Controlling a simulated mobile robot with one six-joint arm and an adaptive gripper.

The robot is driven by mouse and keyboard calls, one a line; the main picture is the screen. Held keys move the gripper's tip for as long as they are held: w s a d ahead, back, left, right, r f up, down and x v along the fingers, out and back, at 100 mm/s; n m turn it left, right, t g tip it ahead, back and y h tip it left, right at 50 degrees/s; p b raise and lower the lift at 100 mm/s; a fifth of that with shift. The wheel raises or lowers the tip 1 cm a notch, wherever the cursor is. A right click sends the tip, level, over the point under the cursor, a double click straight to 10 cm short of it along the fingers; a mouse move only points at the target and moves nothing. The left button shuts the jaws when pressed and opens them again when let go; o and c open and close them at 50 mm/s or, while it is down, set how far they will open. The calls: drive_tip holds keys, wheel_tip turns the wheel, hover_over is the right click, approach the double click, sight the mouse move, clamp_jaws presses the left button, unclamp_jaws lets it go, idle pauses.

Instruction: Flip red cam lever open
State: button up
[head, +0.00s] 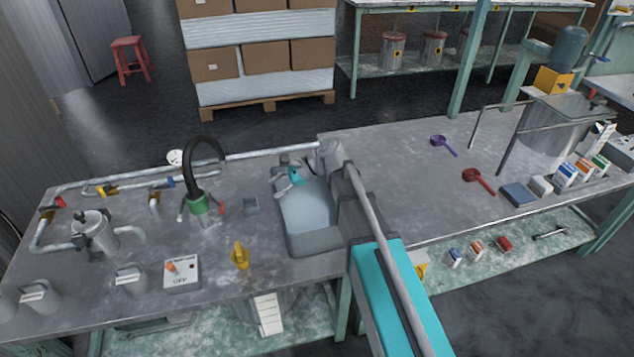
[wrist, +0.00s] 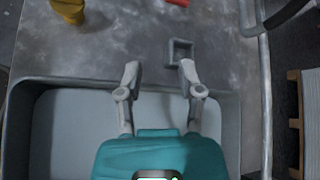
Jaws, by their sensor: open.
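A small red handle (head: 61,202) sits on the pipe fitting at the far left of the bench in the head view. Another red lever (head: 222,208) is beside the green base of the black tap, and a red piece shows at the top edge of the wrist view (wrist: 177,3). I cannot tell for certain which is the cam lever. My gripper (head: 281,177) is over the sink, well to the right of both. In the wrist view its two fingers (wrist: 159,68) are apart, with nothing between them.
The black curved tap (head: 204,150) stands left of the sink (head: 309,245). A metal pot (head: 96,233) and pipes (head: 130,182) fill the left side.

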drive_tip(key=s+d+r+n+h+p, duration=0.4)
drive_tip(key=s+d+n+h+p, duration=0.1)
drive_tip(key=d+p, duration=0.4)
drive_tip(key=s+d+n, duration=0.1)
drive_tip(key=d, duration=0.1)
drive_tip(key=shift+d+t, duration=0.3)
idle(0.3)
drive_tip(key=s+d+f+n+h, duration=0.2)
drive_tip(key=s+d+n+h, duration=0.4)
drive_tip(key=d, duration=0.8)
drive_tip(key=s, duration=0.2)
drive_tip(key=shift+s+f, duration=0.15)
drive_tip(key=shift+s, duration=0.15)
